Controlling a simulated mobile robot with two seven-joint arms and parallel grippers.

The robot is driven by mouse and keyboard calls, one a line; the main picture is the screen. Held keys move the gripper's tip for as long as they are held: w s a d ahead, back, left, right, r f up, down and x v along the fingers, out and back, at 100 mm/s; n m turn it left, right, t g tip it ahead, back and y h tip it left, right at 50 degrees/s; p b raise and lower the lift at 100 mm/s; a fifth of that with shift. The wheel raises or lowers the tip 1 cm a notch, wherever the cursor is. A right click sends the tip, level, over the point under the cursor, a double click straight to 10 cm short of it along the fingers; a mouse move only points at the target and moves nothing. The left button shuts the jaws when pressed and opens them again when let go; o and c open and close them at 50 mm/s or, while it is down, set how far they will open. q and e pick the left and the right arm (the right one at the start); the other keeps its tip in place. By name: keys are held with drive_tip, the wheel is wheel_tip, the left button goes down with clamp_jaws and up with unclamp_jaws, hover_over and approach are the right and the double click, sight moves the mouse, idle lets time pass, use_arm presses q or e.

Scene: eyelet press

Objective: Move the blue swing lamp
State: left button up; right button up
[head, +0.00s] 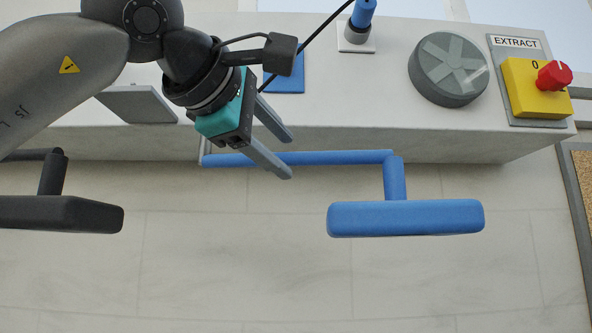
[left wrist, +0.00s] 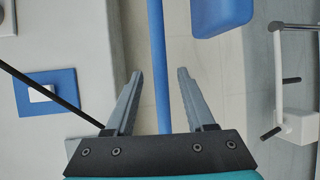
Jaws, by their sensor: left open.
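The blue swing lamp (head: 405,218) hangs off the front of the worktop, its flat head below and its long blue bar (head: 340,157) running left along the worktop's front edge. My left gripper (head: 288,155) is over the left part of that bar, jaws apart. In the left wrist view the bar (left wrist: 158,40) runs between the two open fingers (left wrist: 160,72), with gaps on both sides. The lamp head (left wrist: 220,15) shows at the upper right there. The bar's left end is partly hidden. My right gripper is not in view.
A similar black lamp (head: 60,213) hangs at the left. On the worktop are a round grey vent (head: 448,68), a yellow switch box with a red knob (head: 535,88) and a blue square plate (head: 287,75). The floor below the lamp is clear.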

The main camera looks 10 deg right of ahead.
use_arm(q)
drive_tip(key=v, duration=0.8)
drive_tip(key=shift+s+b, duration=0.25)
drive_tip(key=shift+b, duration=0.05)
drive_tip(key=shift+w+a, duration=0.1)
